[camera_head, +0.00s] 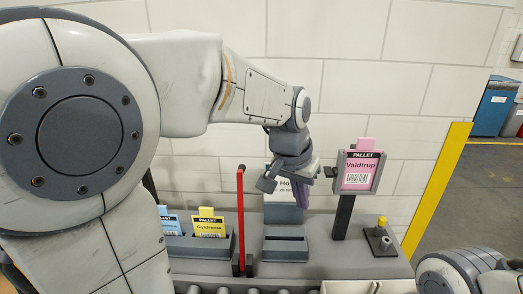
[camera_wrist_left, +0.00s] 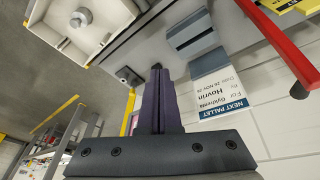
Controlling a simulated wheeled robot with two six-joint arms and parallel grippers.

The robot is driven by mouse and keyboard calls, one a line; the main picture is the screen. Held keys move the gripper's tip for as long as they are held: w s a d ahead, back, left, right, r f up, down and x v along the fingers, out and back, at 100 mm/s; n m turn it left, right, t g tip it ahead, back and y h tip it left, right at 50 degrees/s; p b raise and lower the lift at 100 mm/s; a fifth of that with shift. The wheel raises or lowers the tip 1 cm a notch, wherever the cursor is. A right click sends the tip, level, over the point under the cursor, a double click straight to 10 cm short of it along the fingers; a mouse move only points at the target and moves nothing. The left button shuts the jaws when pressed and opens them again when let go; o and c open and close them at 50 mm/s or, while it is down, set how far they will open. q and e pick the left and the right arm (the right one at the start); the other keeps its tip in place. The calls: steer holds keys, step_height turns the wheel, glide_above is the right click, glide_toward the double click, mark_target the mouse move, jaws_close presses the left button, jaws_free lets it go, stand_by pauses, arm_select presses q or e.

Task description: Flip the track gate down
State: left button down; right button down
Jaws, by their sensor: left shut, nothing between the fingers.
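The track gate (camera_head: 241,218) is a red bar standing upright at the back edge of the roller track in the head view. A red bar (camera_wrist_left: 278,42) also shows at the upper right of the left wrist view. My left gripper (camera_head: 303,200) is to the right of the red bar, apart from it, in front of a white card. Its dark purple fingers (camera_wrist_left: 157,72) are shut together with nothing between them. My right gripper is out of view; only part of my right arm shows at the lower right.
Blue and yellow (camera_head: 209,224) pallet cards stand left of the gate. A framed pink card (camera_head: 358,172) stands on a post at right, near a knobbed block (camera_head: 381,238). Rollers (camera_head: 255,291) run along the front.

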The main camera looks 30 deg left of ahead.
arm_select(q)
steer(key=w+a+r+n, duration=0.1)
steer(key=w+a+r, duration=0.1)
steer(key=a, duration=0.4)
steer(key=w+a+r+n+t+y+p, duration=0.1)
steer(key=w+a+r+n, duration=0.1)
steer(key=a, duration=0.4)
steer(key=w+a+r+n+t+y, duration=0.1)
steer(key=w+a+r, duration=0.1)
steer(key=a+r, duration=0.2)
steer(key=shift+w+a+r, duration=0.15)
steer(key=shift+a, duration=0.65)
steer(key=shift+w+a+r, duration=0.1)
steer(key=shift+a, duration=0.7)
steer(key=shift+f, duration=0.1)
step_height(320, 180, down, 8)
steer(key=p, duration=0.4)
steer(key=shift+w+d, duration=0.2)
steer(key=shift+w, duration=0.05)
steer(key=shift+w, duration=0.1)
